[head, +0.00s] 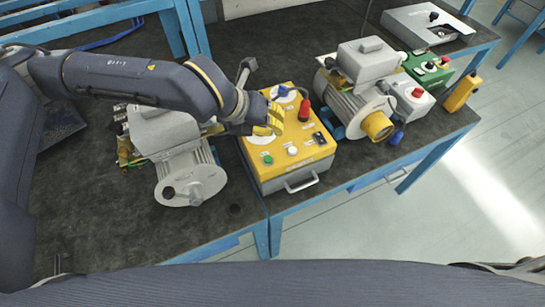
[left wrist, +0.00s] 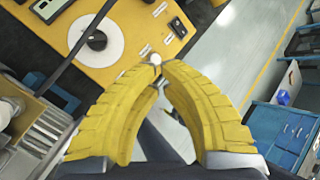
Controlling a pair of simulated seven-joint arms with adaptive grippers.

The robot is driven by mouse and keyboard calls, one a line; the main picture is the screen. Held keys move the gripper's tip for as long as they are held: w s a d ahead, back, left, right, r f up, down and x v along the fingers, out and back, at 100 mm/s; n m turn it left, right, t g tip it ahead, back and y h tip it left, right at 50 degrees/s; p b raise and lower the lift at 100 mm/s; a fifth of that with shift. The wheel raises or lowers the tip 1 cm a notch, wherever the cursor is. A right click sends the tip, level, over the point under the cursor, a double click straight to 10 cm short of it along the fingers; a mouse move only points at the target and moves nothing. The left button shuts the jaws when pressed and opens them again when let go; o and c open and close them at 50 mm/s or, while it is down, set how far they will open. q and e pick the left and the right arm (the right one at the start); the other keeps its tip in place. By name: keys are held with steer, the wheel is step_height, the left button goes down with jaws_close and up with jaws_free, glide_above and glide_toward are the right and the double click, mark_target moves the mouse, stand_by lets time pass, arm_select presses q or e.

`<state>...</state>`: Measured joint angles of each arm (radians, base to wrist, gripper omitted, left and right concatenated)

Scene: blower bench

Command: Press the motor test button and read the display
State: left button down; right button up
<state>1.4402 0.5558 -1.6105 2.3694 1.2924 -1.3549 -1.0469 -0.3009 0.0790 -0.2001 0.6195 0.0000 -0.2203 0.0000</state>
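A yellow control box (head: 270,172) stands at the bench's front edge. The labels and any reading are too small to make out. My left gripper (head: 277,120) is low over the box's middle. In the left wrist view its yellow fingertips (left wrist: 157,68) are together, with a pale round tip (left wrist: 155,57) just beyond them; I cannot tell whether they touch it. A black knob on a white dial (left wrist: 96,40) lies beside them. My right gripper is not in view.
A grey motor blower (head: 190,177) stands left of the box, partly under my left arm. Another motor (head: 347,100) stands close on its right. A green switch box (head: 428,68) and a yellow block (head: 460,93) are farther right. The bench front left is clear.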

mark_target(268, 159)
arm_select(q)
steer(key=shift+f, duration=0.1)
stand_by(0.3)
steer(key=shift+f, duration=4.25)
steer(key=c, duration=2.1)
jaws_free()
jaws_close()
steer(key=shift+f, duration=0.25)
steer(key=shift+f, duration=0.2)
